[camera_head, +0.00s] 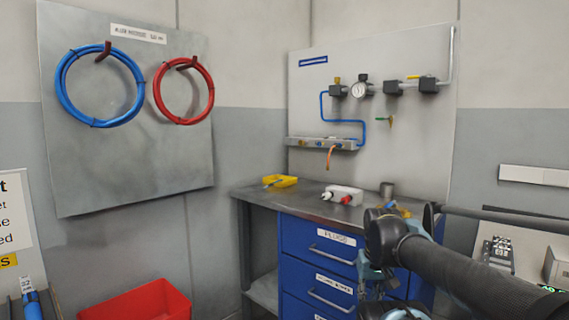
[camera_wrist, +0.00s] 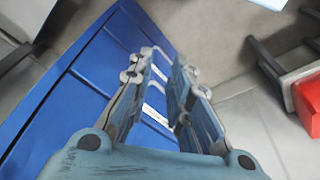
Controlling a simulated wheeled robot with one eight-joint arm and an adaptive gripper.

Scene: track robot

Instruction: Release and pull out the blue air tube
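The blue air tube (camera_head: 345,121) is on the grey wall panel in the head view. It runs from the fittings at the top, bends down and right, and ends at the right part of the grey manifold block (camera_head: 296,142). A short orange tube (camera_head: 331,157) hangs from the same block. My gripper is low in front of the blue drawer cabinet, well below and apart from the tube. In the wrist view my gripper (camera_wrist: 164,62) points at the cabinet, with an empty gap between its fingers. The tube is not in the wrist view.
Blue (camera_head: 63,97) and red (camera_head: 159,97) hose coils hang at left. A red bin (camera_head: 150,305) stands lower left.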

